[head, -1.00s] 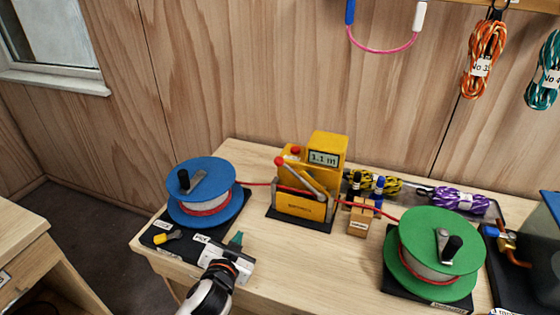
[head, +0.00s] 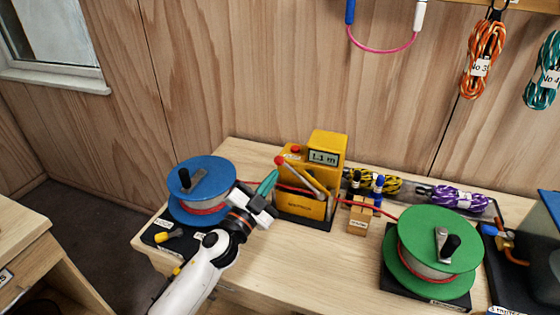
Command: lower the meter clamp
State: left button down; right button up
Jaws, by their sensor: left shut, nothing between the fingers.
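The yellow rope meter (head: 326,150) stands at the back middle of the bench, its display reading about 1.1 m. Its clamp lever (head: 305,178) is a grey arm slanting up to the left, ending in a red knob (head: 280,160). A red rope (head: 345,201) runs through the meter between the blue reel (head: 190,200) and the green reel (head: 440,250). My left gripper (head: 270,180) is shut and empty, its teal fingertips just below and left of the red knob; whether they touch it I cannot tell. My right gripper is not in view.
A wooden block with blue and black markers (head: 362,213) stands right of the meter. Yellow-black and purple rope bundles (head: 458,198) lie behind it. A machine with brass fittings (head: 507,240) is at the far right. Bare bench (head: 310,255) lies in front of the meter.

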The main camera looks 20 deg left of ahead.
aim_at(279, 162)
pick_arm(q)
jog(key=p+x, duration=0.2)
jog(key=x, duration=0.7)
jog(key=a+f+b, duration=0.2)
jog(key=f, duration=0.1)
jog(key=shift+w+a+f, duration=0.1)
jog(key=shift+a, duration=0.1)
jog(key=shift+a+f+n+b, duration=0.5)
jog(key=shift+f+n+b, duration=0.2)
jog(key=shift+b, duration=0.05)
jog(key=a+f+n+t+y+b, duration=0.1)
jog(key=a+f+n+y+b, duration=0.3)
jog(key=f+n+b, duration=0.3)
jog(key=f+n, duration=0.2)
jog(key=n, duration=0.1)
jog(key=shift+y+b, duration=0.3)
jog(key=shift+b, duration=0.1)
jog(key=shift+f, duration=0.1)
